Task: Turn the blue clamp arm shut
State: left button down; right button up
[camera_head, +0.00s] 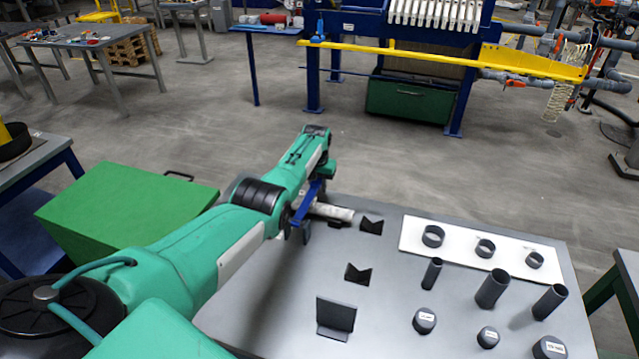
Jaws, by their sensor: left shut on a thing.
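The blue clamp arm (307,204) shows as a slanted blue bar at the left end of a pale pipe (333,212) on the grey table. My left arm reaches in from the left and bends down over this spot. My left gripper (320,181) is at the upper end of the blue clamp arm and is shut on it. My own forearm hides most of the fingers and part of the clamp. The pipe lies roughly level, with its right end near a dark V-block (371,226). My right gripper is not in view.
The grey table (390,300) also bears another V-block (357,274), a dark angle plate (335,318), several dark tubes and caps, and a white board (460,262) with rings. A green box (125,205) stands left. The blue-framed press (400,60) is beyond open floor.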

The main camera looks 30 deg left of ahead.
pick_arm(q)
jog(key=shift+s+f, duration=0.15)
jog(key=shift+f, duration=0.05)
jog(key=c, duration=1.4)
grip_release()
jog(key=o, duration=0.3)
jog(key=shift+f, duration=0.1)
jog(key=shift+r, duration=0.5)
jog(key=r, duration=1.2)
jog(key=shift+s+d+r, duration=0.1)
jog(key=shift+s+r, duration=0.2)
jog(key=shift+r, duration=0.1)
